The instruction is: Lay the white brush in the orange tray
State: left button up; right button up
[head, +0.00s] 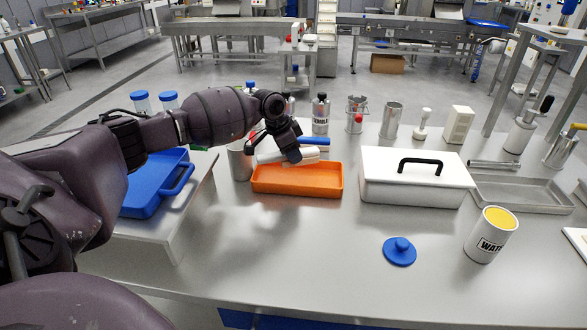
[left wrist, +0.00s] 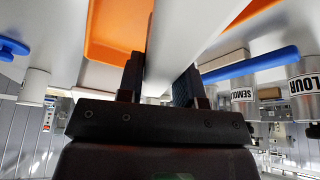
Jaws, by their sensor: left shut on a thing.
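The white brush (head: 272,156) is held in my left gripper (head: 294,156), above the back left part of the orange tray (head: 297,190). My left gripper is shut on it, and the gripper partly hides it in the head view. In the left wrist view the white brush (left wrist: 168,68) runs between the two fingers of my left gripper (left wrist: 160,85). The orange tray also shows there (left wrist: 112,35), beside the brush. The inside of the tray that I can see is empty. My right gripper is not in view.
A white lidded box (head: 415,185) stands close right of the tray. A blue tray (head: 155,185) is at left, a metal canister (head: 240,162) beside the orange tray. A blue rod (head: 316,143) lies behind. A blue lid (head: 400,252) lies in front, with free table around it.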

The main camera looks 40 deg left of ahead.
aim_at(293, 179)
pick_arm(q)
notch_tip(293, 179, down, 6)
jog(key=shift+r+b, duration=0.2)
jog(key=shift+b, duration=0.3)
jog(key=shift+r, duration=0.15)
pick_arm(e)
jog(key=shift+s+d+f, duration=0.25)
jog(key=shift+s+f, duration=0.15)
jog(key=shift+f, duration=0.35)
pick_arm(q)
jog(key=shift+f, duration=0.2)
jog(key=o, duration=0.9)
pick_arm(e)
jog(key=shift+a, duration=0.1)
pick_arm(q)
jog(key=shift+r, duration=0.15)
